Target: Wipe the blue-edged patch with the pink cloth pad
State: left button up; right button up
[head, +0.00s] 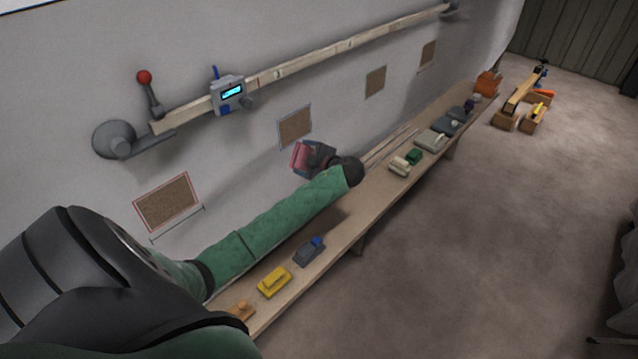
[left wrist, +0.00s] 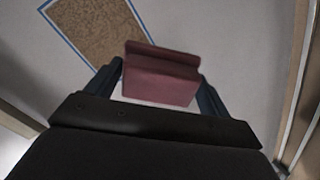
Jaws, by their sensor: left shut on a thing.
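The blue-edged patch (head: 295,126) is a brown speckled rectangle on the grey wall, left of and above my left gripper in the head view. It also shows in the left wrist view (left wrist: 92,36), partly cut off by the top edge. My left gripper (head: 312,158) is shut on the pink cloth pad (head: 300,157). The pad shows as a dark pink block between the fingers in the left wrist view (left wrist: 160,78). The pad is close to the wall, below the patch; whether it touches the wall I cannot tell. My right gripper is not in view.
A red-edged patch (head: 167,201) lies to the left on the wall. Two more brown patches (head: 375,81) are farther right. A rail with a grey device (head: 229,94) runs above. The bench (head: 345,232) below holds a yellow block (head: 274,282) and several tools.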

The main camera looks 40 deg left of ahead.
aim_at(299, 151)
pick_arm(q)
jog(key=shift+s+a+r+y, duration=0.15)
jog(key=shift+r+y, duration=0.35)
jog(key=shift+r, duration=0.3)
jog(key=shift+r+y, duration=0.15)
jog(key=shift+y, duration=0.85)
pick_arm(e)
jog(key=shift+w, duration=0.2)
pick_arm(q)
jog(key=shift+a+p, duration=0.4)
jog(key=shift+a, duration=0.85)
jog(key=shift+w+a+p, duration=0.15)
jog(key=shift+a, duration=0.7)
jog(key=shift+w+a+p, duration=0.1)
jog(key=shift+a+p, duration=0.05)
jog(key=shift+a, duration=0.65)
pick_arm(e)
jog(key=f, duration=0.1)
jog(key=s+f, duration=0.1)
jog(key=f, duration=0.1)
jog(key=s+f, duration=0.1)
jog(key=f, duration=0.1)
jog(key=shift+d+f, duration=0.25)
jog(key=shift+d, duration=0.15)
